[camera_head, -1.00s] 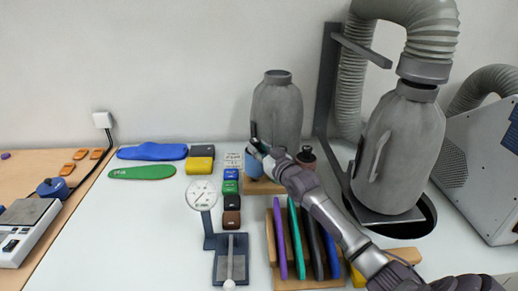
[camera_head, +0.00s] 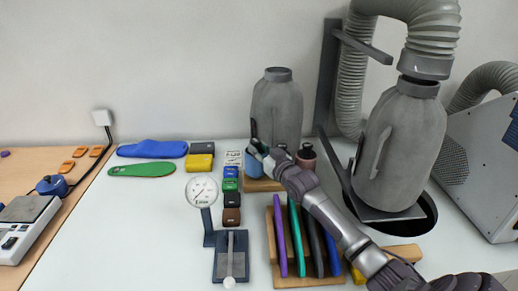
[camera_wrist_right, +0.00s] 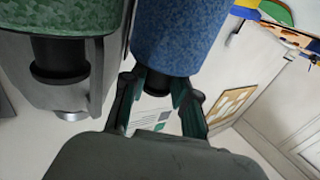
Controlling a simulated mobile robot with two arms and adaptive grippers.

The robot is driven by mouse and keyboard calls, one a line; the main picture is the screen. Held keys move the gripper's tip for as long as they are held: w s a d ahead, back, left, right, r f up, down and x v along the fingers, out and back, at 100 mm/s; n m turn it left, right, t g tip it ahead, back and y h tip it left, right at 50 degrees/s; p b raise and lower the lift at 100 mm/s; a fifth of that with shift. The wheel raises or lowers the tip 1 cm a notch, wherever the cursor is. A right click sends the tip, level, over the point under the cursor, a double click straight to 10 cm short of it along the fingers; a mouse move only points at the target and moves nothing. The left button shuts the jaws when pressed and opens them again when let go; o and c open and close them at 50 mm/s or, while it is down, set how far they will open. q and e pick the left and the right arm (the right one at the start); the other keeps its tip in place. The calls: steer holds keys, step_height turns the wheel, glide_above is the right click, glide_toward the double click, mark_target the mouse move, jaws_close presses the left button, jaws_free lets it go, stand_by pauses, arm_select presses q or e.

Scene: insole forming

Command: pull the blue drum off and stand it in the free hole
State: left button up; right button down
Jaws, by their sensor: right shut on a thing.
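The blue drum (camera_wrist_right: 190,35) fills the top middle of the right wrist view, with its black neck (camera_wrist_right: 155,84) between my fingers. My right gripper (camera_wrist_right: 157,92) is shut on that neck. In the head view my right gripper (camera_head: 256,148) is at the small wooden block (camera_head: 262,186), with the blue drum (camera_head: 253,167) just below the fingers. I cannot tell whether the drum touches the block. The free hole is not visible. My left gripper is not in view.
A grey bottle-shaped housing (camera_head: 277,110) stands behind the block. A rack of coloured insoles (camera_head: 308,283) lies under my right arm. A dial gauge (camera_head: 202,192) and small coloured blocks are left.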

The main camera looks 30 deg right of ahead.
steer(key=shift+f+b, duration=0.45)
steer(key=shift+f, duration=0.55)
stand_by(0.9)
steer(key=c, duration=0.6)
jaws_free()
steer(key=shift+o, duration=0.2)
steer(key=shift+r, duration=0.15)
steer(key=shift+s+a+r+p, duration=0.1)
steer(key=shift+s+r+p, duration=0.1)
steer(key=shift+r+p, duration=1.35)
steer(key=shift+s+a+r+p, duration=0.1)
steer(key=shift+s+r+p, duration=0.05)
steer(key=shift+r+p, duration=1.35)
steer(key=shift+f, duration=0.2)
